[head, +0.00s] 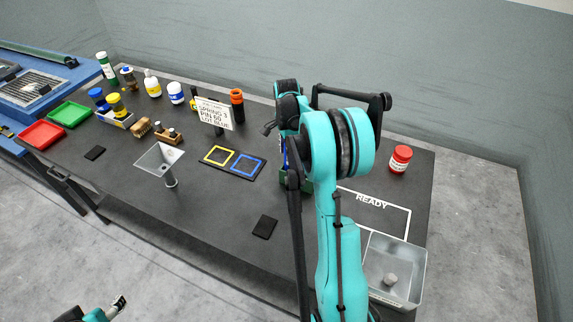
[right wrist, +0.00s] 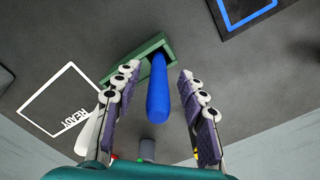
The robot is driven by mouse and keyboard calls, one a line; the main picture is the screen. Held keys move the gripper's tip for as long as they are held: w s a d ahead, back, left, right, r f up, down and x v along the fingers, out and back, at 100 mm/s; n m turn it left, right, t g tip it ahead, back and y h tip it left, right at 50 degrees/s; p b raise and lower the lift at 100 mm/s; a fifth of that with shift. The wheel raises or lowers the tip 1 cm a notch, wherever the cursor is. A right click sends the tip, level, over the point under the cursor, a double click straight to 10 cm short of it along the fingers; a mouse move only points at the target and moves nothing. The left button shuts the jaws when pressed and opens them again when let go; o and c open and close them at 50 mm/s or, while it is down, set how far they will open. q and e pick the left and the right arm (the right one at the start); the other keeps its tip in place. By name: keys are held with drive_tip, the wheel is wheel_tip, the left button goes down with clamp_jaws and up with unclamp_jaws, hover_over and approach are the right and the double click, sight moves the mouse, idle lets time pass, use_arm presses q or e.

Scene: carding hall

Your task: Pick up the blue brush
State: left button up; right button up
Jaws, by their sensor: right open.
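The blue brush shows in the right wrist view as a rounded blue handle (right wrist: 158,95), with its far end in a green holder (right wrist: 138,62). Its bristles are hidden. My right gripper (right wrist: 158,74) is open, with one finger on each side of the handle and a gap to each.
Right of my right arm are a red jar (head: 400,159), a READY outline (head: 408,222) and a grey bin (head: 412,298). Bottles and trays fill the far left.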

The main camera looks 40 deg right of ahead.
drive_tip(key=shift+f, duration=1.5)
clamp_jaws()
wheel_tip(320, 180, up, 10)
drive_tip(key=shift+r+p, duration=0.1)
drive_tip(key=shift+p, duration=0.85)
